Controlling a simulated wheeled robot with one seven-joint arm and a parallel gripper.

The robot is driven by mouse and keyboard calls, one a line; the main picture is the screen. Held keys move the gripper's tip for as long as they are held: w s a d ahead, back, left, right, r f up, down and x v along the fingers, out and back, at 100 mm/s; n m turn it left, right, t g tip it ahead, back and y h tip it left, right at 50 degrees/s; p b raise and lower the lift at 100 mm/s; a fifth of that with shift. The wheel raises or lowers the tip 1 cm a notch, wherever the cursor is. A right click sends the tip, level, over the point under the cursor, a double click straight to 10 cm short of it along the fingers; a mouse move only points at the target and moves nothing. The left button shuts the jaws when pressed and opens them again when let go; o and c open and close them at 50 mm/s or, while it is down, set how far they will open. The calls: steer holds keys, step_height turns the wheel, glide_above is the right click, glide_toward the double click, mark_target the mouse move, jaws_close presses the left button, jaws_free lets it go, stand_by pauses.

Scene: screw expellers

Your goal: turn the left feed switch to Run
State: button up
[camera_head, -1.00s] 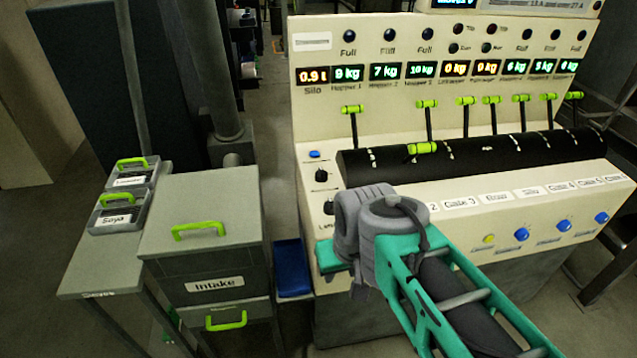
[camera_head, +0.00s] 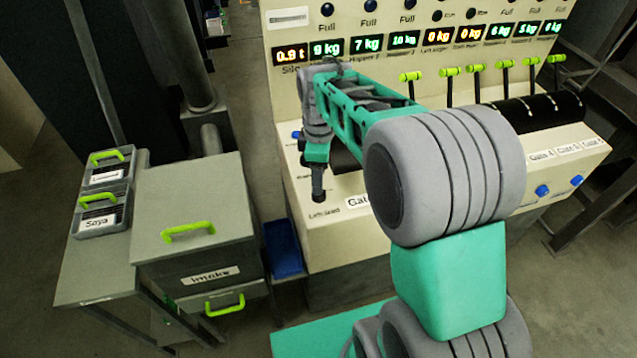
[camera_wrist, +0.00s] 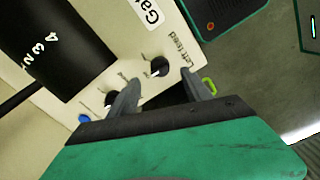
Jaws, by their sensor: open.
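The left feed switch (camera_wrist: 160,66) is a small round black knob on the cream panel, with its "Left feed" label beside it in the wrist view. My gripper (camera_wrist: 162,79) is open, with its two grey fingertips apart on either side of the knob in the picture; I cannot tell whether they touch it. The way the knob points is too small to tell. In the head view my gripper (camera_head: 318,194) hangs fingers-down just above the "Left feed" label and hides the knob. A second black knob (camera_wrist: 112,97) is partly behind the left finger.
A blue button (camera_wrist: 84,118) sits near the second knob. A black drum (camera_wrist: 70,45) lies along the panel. The grey Intake cabinet (camera_head: 205,222) stands left of the console, with a blue bin (camera_head: 282,250) between. Several lime levers (camera_head: 410,77) stand behind the drum.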

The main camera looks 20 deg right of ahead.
step_height(320, 180, down, 6)
steer(key=shift+f+p, duration=0.1)
steer(key=shift+p, duration=0.35)
steer(key=shift+c, duration=0.5)
jaws_close()
